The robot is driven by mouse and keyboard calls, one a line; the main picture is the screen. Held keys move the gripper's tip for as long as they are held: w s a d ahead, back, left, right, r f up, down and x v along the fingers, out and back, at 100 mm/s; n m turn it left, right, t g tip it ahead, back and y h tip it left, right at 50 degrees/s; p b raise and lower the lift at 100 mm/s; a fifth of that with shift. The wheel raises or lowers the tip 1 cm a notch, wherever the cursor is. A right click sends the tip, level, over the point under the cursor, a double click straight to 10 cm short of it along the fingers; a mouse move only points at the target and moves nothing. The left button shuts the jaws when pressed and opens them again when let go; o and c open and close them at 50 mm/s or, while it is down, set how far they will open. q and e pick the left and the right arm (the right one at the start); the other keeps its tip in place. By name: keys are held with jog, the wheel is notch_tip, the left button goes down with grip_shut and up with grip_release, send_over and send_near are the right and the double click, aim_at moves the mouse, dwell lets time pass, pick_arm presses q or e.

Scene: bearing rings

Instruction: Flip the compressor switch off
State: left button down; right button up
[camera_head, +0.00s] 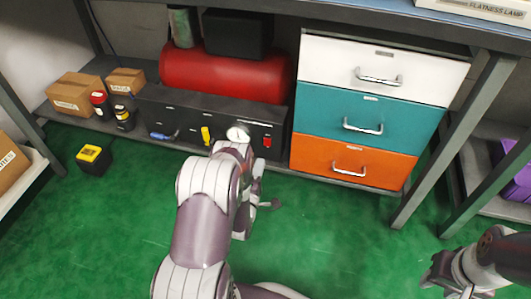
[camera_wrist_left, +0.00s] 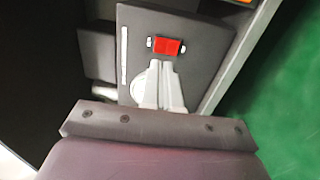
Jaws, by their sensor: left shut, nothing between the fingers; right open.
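The compressor has a red tank (camera_head: 225,77) with a dark control panel (camera_head: 160,111) below it. A small red switch (camera_head: 267,141) is at the right end of the panel. In the left wrist view the red switch (camera_wrist_left: 167,46) sits on the grey panel face, with a pale tab at each side. My left gripper (camera_wrist_left: 162,68) is shut and empty, its fingertips just below the switch in that view; I cannot tell whether they touch it. Whether the switch is on or off is not clear. My right gripper (camera_head: 436,277) is open, low at the right, far from the panel.
A round gauge (camera_head: 238,133) and a yellow part (camera_head: 206,136) are on the panel left of the switch. A drawer cabinet (camera_head: 371,108) stands close on its right. Cardboard boxes (camera_head: 74,94) are at the left.

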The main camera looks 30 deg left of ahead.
aim_at(268, 140)
pick_arm(q)
jog(key=b+x, duration=0.1)
jog(key=x, duration=0.2)
jog(key=b+x, duration=0.2)
jog(key=x, duration=0.1)
jog(key=shift+w+f, duration=0.15)
jog(key=shift+f, duration=0.05)
jog(key=shift+w+a+r+b, duration=0.15)
jog(key=shift+w+r+b, duration=0.15)
jog(key=shift+w, duration=0.25)
pick_arm(e)
notch_tip(268, 140, down, 4)
jog(key=shift+f, duration=0.25)
pick_arm(q)
jog(key=shift+r, duration=0.1)
pick_arm(e)
jog(key=shift+r, duration=0.1)
